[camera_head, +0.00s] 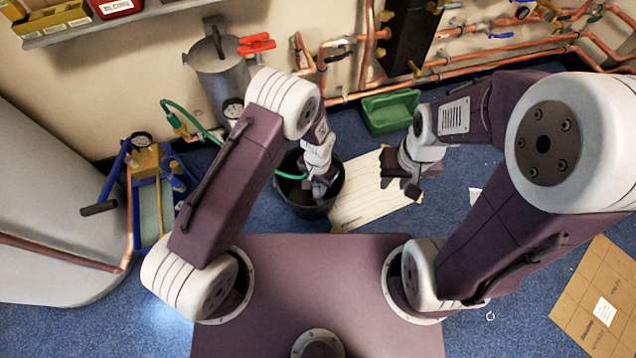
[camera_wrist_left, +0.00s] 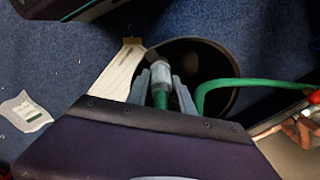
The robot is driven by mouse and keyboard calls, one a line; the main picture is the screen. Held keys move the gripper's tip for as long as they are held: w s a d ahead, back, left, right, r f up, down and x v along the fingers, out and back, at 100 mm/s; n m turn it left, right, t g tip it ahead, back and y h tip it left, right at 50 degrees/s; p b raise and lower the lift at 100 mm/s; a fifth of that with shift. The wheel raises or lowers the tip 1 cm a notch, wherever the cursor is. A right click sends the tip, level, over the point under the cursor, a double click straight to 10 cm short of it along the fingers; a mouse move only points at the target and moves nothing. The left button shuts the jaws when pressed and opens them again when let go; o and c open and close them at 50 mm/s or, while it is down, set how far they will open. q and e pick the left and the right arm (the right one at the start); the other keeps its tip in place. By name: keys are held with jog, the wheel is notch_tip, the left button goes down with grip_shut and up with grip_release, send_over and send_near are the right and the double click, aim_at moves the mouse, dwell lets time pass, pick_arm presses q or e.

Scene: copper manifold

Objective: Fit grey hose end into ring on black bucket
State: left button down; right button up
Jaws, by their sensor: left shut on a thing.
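My left gripper (camera_head: 322,194) is over the black bucket (camera_head: 298,207), at the bucket's right side. In the left wrist view its two grey fingers (camera_wrist_left: 162,92) are shut on the green hose (camera_wrist_left: 228,84) just behind its grey end (camera_wrist_left: 160,72). The grey hose end points at the near rim of the bucket, which also shows in the left wrist view (camera_wrist_left: 225,62). A small dark piece lies just beyond the hose tip; I cannot tell whether it is the ring or whether they touch. My right gripper (camera_head: 402,188) is empty, with its dark fingers apart, right of the bucket.
A pale board (camera_head: 372,200) lies on the blue carpet right of the bucket. A green tray (camera_head: 390,111) stands behind it. The green hose runs left towards a grey metal vessel (camera_head: 222,72).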

pick_arm(q)
jog(key=shift+f, duration=0.6)
jog(key=shift+f+b, duration=0.5)
jog(key=shift+f, duration=0.25)
dwell(0.6)
jog(key=c, duration=1)
grip_release()
notch_tip(320, 180, up, 9)
jog(key=p, duration=0.5)
jog(key=shift+r, duration=0.1)
